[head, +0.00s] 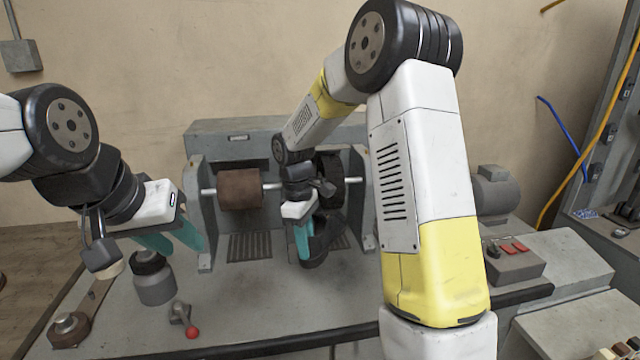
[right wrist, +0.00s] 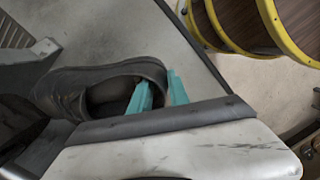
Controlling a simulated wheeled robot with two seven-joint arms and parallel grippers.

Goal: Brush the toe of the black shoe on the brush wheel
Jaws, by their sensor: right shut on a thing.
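My right gripper (head: 303,255) is shut on the black shoe (head: 325,240) in front of the grinding machine. The right wrist view shows the teal fingertips (right wrist: 160,92) gripping the shoe's collar, one finger inside the opening. The shoe (right wrist: 75,88) has its toe toward the left of that view. The dark brush wheel (head: 330,168) is on the machine's shaft just behind and above the shoe in the head view, partly hidden by my right arm. Whether the toe touches it I cannot tell. My left gripper (head: 175,248) is open and empty, left of the machine.
A brown wheel (head: 240,190) sits on the same shaft, left of the brush wheel. A grey jar (head: 153,282) stands below my left gripper, with a red-knobbed lever (head: 188,325) nearby. A switch box with red buttons (head: 515,262) is at right. The front middle of the bench is clear.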

